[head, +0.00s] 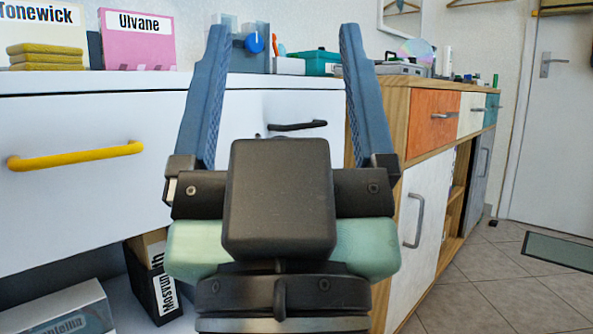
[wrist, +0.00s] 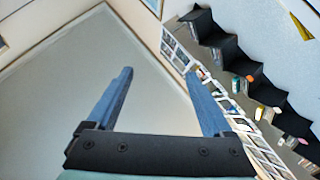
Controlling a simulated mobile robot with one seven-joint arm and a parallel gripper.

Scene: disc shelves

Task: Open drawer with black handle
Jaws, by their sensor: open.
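The black handle (head: 298,126) is on a white drawer front (head: 300,108), seen in the head view between my gripper's fingers and farther back. The drawer looks shut or nearly so, but its lower part is hidden behind my gripper. My gripper (head: 283,32) is open and empty, with two blue fingers pointing up, nearer the camera than the handle and not touching it. In the wrist view my gripper (wrist: 158,78) also shows spread fingers with nothing between them. The handle is not visible in the wrist view.
A yellow handle (head: 76,155) is on the white drawer to the left. A wooden cabinet (head: 395,105) with orange, white and teal drawers stands to the right. Boxes, including a black one (head: 150,285), sit below the white drawers. Tiled floor (head: 500,285) is open at the right.

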